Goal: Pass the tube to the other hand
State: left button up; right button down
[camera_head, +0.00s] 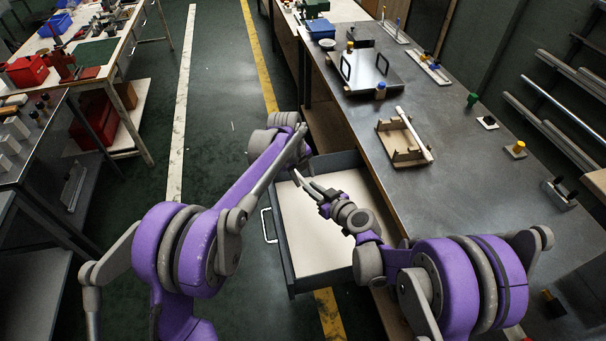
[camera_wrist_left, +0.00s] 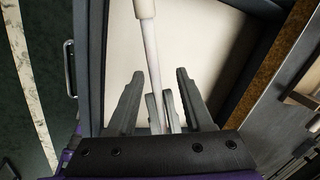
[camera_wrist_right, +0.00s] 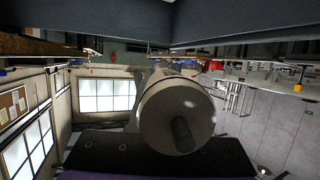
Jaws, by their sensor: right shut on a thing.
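The tube shows in the left wrist view as a thin pale rod (camera_wrist_left: 150,45) with a thicker cream part at the top. In the right wrist view, a pale round end with a dark stub (camera_wrist_right: 178,110) fills the middle, close to the camera. My right gripper (camera_head: 298,176) is shut on the tube above the open drawer. My left gripper (camera_wrist_left: 160,74) is open, its two fingers apart on either side of the rod, not visibly touching it. Two smaller grey fingers show between them, probably my right gripper's. In the head view my left fingers are mostly hidden by the arm.
The open drawer (camera_head: 292,268) with a pale bottom lies below the grippers. On the metal bench at right, a brown tray (camera_head: 386,131) bears a white bar (camera_head: 414,134). A flat plate (camera_head: 375,70) lies farther back.

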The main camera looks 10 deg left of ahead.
pick_arm(q)
jog(key=c, duration=0.7)
grip_shut()
pick_arm(e)
jog(key=shift+s+a, duration=0.1)
jog(key=c, duration=0.8)
grip_release()
jog(key=shift+o, duration=0.2)
